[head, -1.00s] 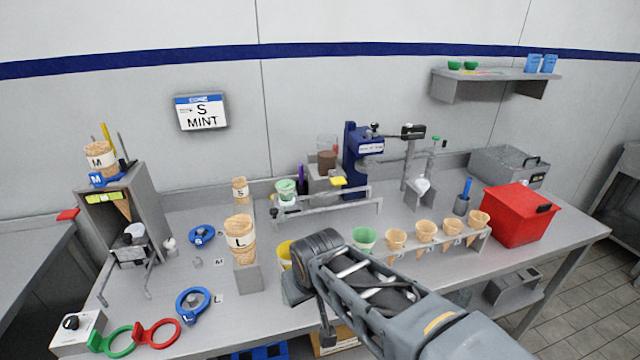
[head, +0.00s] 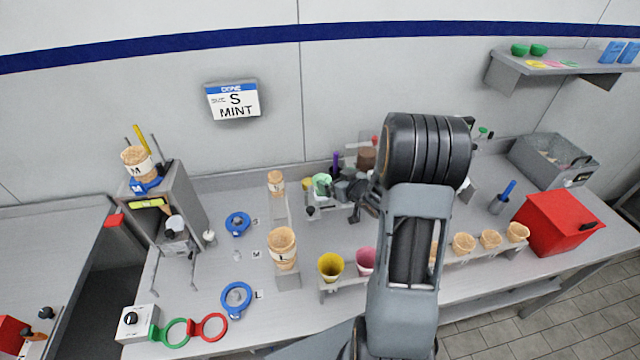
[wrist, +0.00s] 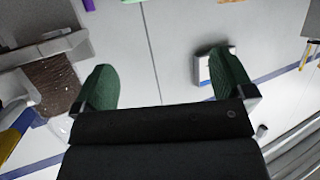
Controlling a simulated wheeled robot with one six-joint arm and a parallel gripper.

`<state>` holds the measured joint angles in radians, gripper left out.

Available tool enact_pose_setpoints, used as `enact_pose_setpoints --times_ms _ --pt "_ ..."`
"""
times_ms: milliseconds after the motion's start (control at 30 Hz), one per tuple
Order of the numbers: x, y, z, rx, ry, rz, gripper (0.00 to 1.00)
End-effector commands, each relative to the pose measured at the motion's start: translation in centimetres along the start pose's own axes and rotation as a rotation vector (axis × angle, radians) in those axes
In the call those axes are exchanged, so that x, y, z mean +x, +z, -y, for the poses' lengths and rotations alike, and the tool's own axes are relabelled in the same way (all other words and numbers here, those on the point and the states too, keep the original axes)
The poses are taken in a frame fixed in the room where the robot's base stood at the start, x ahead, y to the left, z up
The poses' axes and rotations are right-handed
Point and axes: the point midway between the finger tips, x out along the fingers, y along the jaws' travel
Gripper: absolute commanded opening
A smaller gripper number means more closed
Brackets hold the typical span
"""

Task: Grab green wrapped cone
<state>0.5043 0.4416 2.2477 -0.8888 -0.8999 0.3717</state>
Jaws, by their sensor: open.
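The green wrapped cone cannot be made out in the head view now; my arm covers the part of the front cone rack (head: 455,260) where a green cone showed earlier. A yellow wrapped cone (head: 331,266) and a pink wrapped cone (head: 366,260) stand upright at the rack's left end. My gripper (head: 352,193) is partly hidden behind my arm, near a small stand with a green-topped cup (head: 321,183). In the wrist view my gripper (wrist: 167,82) is open, with dark green pads wide apart and nothing between them.
A red box (head: 558,224) and a grey bin (head: 552,161) stand at the right. Stacked cones (head: 283,247) stand left of the rack. Blue rings (head: 237,297) lie on the table. A grey dispenser (head: 184,210) stands at the left. A sign (head: 233,100) reads S MINT.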

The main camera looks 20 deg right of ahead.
Motion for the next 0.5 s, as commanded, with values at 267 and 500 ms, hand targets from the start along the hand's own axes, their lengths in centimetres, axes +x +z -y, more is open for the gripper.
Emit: enact_pose_setpoints --times_ms 267,500 --pt "1.7 5.4 -0.5 0.003 0.01 -0.001 1.0" --pt "3.0 5.7 -0.5 0.001 0.009 -0.001 1.0"
